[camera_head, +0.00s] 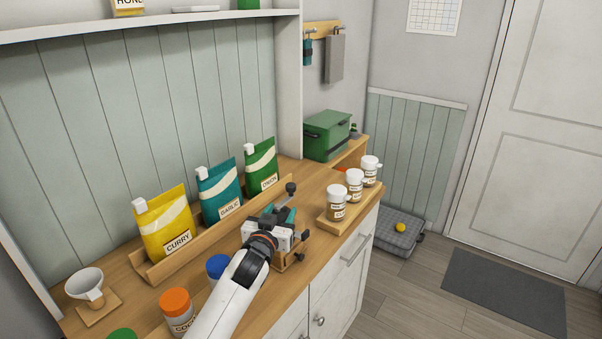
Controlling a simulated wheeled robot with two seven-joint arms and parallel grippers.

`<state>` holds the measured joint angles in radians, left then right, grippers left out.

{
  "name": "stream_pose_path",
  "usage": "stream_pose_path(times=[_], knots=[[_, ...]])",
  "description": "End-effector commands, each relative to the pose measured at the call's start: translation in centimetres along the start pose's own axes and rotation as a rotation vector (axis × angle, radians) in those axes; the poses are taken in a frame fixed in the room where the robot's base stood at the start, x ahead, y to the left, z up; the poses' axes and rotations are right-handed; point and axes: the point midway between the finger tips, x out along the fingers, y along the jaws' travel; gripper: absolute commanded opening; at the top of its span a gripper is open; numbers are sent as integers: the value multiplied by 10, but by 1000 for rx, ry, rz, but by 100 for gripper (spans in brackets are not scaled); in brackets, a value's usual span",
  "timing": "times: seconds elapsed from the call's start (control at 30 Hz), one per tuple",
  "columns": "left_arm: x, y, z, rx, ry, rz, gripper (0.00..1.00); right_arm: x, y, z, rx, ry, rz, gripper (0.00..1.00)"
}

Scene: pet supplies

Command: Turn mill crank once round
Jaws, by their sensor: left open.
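The mill (288,262) stands on the wooden counter near its front edge, largely hidden behind my left gripper. Its wooden base shows below and right of the gripper. A dark round knob on a short stem (291,188), which looks like the crank handle, sticks up just behind the gripper. My left gripper (295,240) is open and reaches over the mill from the front left. I cannot tell whether its fingers touch the mill or the crank. My right gripper is not in view.
Curry (165,222), garlic (220,193) and onion (261,167) pouches stand in a wooden rack (205,240) behind. Three small jars stand on a wooden board (350,209) to the right. Lidded jars (178,310) and a white funnel (86,285) are at left.

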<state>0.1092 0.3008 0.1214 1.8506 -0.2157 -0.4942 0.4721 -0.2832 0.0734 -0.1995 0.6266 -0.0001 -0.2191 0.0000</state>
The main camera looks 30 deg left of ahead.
Motion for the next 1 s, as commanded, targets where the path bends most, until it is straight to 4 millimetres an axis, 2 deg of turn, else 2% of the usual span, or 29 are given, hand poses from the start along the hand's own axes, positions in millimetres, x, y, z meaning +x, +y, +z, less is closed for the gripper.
stream_pose_path(times=[0.1,0.17,0.27,0.4,0.5,0.57,0.8,1.0], knots=[[6,3,6,-6,-23,0,48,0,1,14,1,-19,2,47],[9,3,8,-7,-27,0,48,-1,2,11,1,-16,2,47],[19,3,9,-6,-26,0,48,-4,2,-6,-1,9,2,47],[42,3,10,-5,-25,0,48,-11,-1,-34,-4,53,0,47],[61,3,11,-6,-26,1,48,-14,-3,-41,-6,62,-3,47],[71,3,11,-5,-24,1,48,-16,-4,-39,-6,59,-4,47],[106,3,10,-6,-24,1,48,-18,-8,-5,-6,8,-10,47],[121,2,10,-6,-24,-1,48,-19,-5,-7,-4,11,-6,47]])
